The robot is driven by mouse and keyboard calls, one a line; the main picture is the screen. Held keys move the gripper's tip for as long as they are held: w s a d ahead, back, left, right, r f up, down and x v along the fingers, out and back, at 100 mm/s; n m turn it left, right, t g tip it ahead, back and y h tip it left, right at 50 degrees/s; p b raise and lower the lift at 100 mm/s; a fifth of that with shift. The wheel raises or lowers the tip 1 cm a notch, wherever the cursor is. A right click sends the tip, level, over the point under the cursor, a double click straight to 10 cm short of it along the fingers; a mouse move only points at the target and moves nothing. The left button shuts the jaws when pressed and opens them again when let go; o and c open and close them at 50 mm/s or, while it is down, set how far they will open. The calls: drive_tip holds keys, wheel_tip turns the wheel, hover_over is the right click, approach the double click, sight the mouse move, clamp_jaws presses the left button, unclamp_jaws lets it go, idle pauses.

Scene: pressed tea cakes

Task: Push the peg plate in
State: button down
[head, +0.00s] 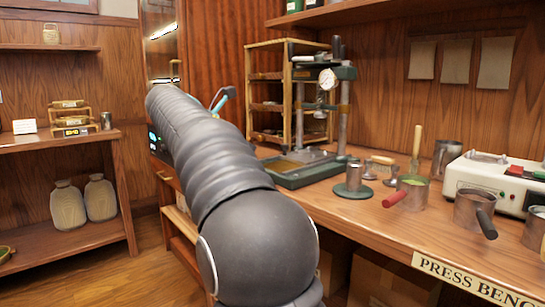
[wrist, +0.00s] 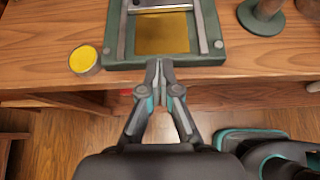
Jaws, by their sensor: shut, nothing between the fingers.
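A green press base (wrist: 122,62) sits at the bench's front edge in the wrist view, with a flat brass-coloured plate (wrist: 162,36) lying between two metal rails. I cannot tell for certain whether this is the peg plate; no pegs show. The press (head: 342,110) with its round gauge stands on the bench in the head view, and its green base (head: 310,174) shows there too. My gripper (wrist: 159,66) is shut and empty, its fingertips at the near edge of the base. I cannot tell whether they touch it. My arm hides the gripper in the head view.
A round tin with a yellow top (wrist: 84,61) stands left of the base. A green round foot (wrist: 261,17) stands to the right. Several metal pots, including a red-handled one (head: 412,192), and a white appliance (head: 492,180) occupy the bench's right side. Open floor lies left.

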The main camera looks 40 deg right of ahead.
drive_tip(key=b, duration=0.2)
approach(290, 159)
drive_tip(key=f, duration=0.1)
drive_tip(key=d+f, duration=0.1)
drive_tip(key=f, duration=0.1)
drive_tip(key=shift+f, duration=0.1)
drive_tip(key=d, duration=0.3)
drive_tip(key=shift+w+d+f, duration=0.1)
drive_tip(key=shift+d+f, duration=0.1)
drive_tip(key=shift+d, duration=0.7)
drive_tip(key=shift+w+r, duration=0.1)
